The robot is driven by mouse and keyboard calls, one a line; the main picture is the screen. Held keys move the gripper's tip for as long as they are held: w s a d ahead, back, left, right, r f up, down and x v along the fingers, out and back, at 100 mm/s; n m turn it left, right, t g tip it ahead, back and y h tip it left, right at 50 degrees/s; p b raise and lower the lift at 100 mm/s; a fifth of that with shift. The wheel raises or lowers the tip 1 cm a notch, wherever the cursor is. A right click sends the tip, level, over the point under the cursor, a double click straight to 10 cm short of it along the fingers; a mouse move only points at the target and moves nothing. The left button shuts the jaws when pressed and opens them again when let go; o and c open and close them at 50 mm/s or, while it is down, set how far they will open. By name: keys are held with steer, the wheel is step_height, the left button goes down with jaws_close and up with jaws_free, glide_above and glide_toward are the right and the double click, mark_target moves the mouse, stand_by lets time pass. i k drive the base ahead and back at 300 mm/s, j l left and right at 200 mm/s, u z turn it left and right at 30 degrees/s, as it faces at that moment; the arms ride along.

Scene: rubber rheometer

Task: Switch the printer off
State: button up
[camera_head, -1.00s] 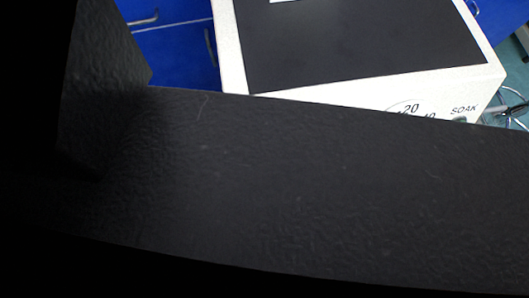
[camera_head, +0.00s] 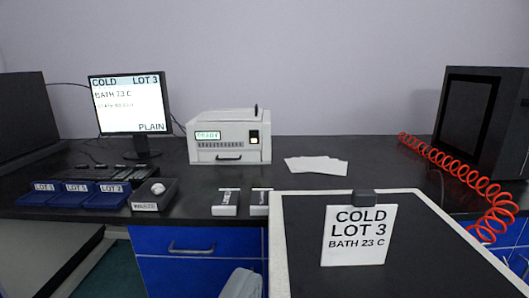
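The printer (camera_head: 222,154) is a white box at the back of the black bench, left of the picture's middle. A small lit green display (camera_head: 208,135) is on its front at the left and seems to read READY. A dark switch (camera_head: 254,136) with a pale yellow part sits at the right of the front. A short dark upright piece stands on top. I cannot tell the switch's position at this size. My gripper is not clearly in view, and nothing touches the printer.
A monitor (camera_head: 128,101) and blue lot trays (camera_head: 73,199) are left. Paper sheets (camera_head: 316,168) lie right of the printer. In front, a white-rimmed unit (camera_head: 279,250) bears a COLD LOT 3 card (camera_head: 358,246). A red coiled hose (camera_head: 465,172) hangs at right.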

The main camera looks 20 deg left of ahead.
mark_target(253, 134)
steer(key=i+j, duration=0.1)
steer(key=j, duration=0.8)
steer(key=i+j, duration=0.15)
steer(key=j, duration=0.8)
steer(key=i, duration=0.05)
